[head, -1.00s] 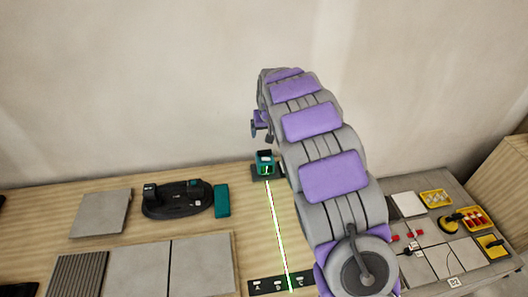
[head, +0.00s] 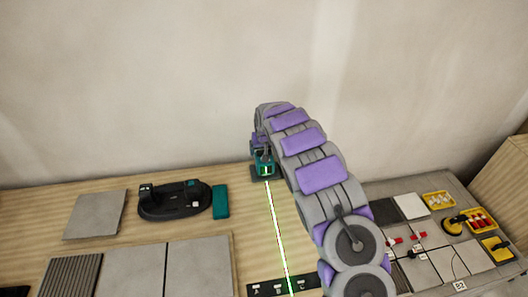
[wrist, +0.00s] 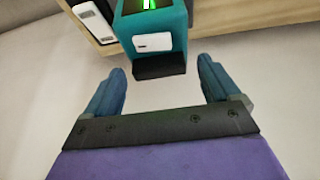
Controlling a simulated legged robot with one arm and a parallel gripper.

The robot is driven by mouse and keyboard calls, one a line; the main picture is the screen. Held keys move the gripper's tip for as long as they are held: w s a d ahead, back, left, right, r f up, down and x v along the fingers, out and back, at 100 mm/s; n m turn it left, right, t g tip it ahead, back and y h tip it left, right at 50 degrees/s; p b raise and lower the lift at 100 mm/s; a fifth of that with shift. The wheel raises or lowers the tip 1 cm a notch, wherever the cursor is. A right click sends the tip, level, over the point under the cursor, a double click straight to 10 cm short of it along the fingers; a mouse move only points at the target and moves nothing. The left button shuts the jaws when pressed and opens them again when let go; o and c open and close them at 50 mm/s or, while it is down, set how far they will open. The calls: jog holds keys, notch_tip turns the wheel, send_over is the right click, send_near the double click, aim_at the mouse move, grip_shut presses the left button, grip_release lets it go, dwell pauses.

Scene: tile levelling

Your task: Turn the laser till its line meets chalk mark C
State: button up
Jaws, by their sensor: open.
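The teal laser (head: 264,169) stands on a dark base at the back of the wooden bench. Its green line (head: 279,235) runs forward to the dark chalk-mark strip (head: 267,291) and crosses it between marks B and C. Mark C (head: 302,286) is just right of the line. My gripper (wrist: 162,72) is open in the wrist view, its blue fingers apart. The laser also shows there (wrist: 153,32), ahead of the fingers, with its dark lower part lying between the fingertips in the picture. In the head view my gripper is just above the laser, partly hidden by my arm.
A black two-handled tool (head: 173,199) and a teal block (head: 221,202) lie left of the laser. Grey tiles (head: 200,266) cover the front left. At right, a grey table (head: 467,263) holds tiles and yellow trays (head: 438,200). A wall stands behind the bench.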

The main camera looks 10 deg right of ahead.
jog(key=shift+w+f, duration=0.1)
jog(key=shift+f, duration=0.2)
jog(key=c, duration=0.8)
jog(key=shift+r, duration=0.1)
jog(key=shift+r+n+p, duration=0.1)
jog(key=shift+n+p, duration=0.2)
jog(key=shift+p, duration=0.7)
jog(key=o, duration=0.8)
